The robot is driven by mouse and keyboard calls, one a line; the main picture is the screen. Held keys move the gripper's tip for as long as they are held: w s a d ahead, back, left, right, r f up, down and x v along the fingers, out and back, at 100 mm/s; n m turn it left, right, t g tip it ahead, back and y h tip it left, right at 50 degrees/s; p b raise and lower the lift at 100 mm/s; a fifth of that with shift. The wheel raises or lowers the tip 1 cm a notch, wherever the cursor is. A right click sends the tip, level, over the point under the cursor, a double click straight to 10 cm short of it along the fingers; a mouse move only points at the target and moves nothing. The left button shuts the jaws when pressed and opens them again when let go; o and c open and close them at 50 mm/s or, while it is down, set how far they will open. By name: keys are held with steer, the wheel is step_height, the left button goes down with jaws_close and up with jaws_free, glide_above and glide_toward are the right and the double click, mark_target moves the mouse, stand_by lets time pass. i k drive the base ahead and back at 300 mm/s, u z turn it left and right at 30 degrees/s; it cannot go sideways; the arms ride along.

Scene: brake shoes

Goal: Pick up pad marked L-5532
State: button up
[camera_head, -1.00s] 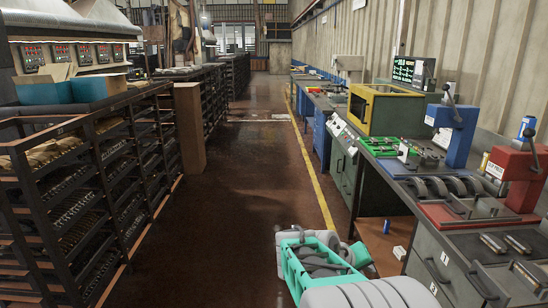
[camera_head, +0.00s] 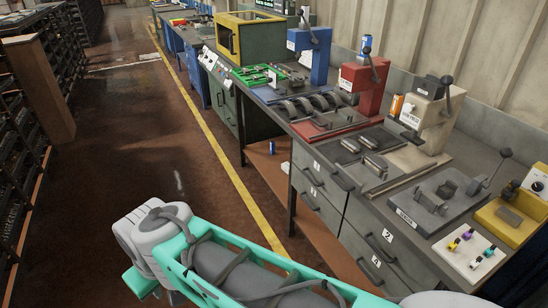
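No marking L-5532 can be read in this view, so I cannot tell which part is that pad. Several dark curved brake shoes (camera_head: 303,105) stand in a row by the blue press (camera_head: 318,55) on the workbench. Another dark curved piece (camera_head: 321,122) lies on the red base of the red press (camera_head: 361,88). Small metal blocks (camera_head: 374,166) lie on dark plates in front of the beige press (camera_head: 427,115). My teal and grey arm is folded low at the bottom of the view. My gripper's fingertips do not show.
The workbench runs along the right wall, with grey drawers (camera_head: 330,205) below. A yellow-framed cabinet (camera_head: 245,38) stands farther back. A small board with coloured knobs (camera_head: 470,252) and a yellow-based device (camera_head: 507,221) are at the near right. The brown floor aisle (camera_head: 150,145) is clear at left.

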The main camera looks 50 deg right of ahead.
mark_target(378, 163)
steer(key=u, duration=0.3)
steer(key=k, duration=0.15)
steer(key=z, duration=0.65)
steer(key=i, duration=0.2)
steer(key=z, duration=2)
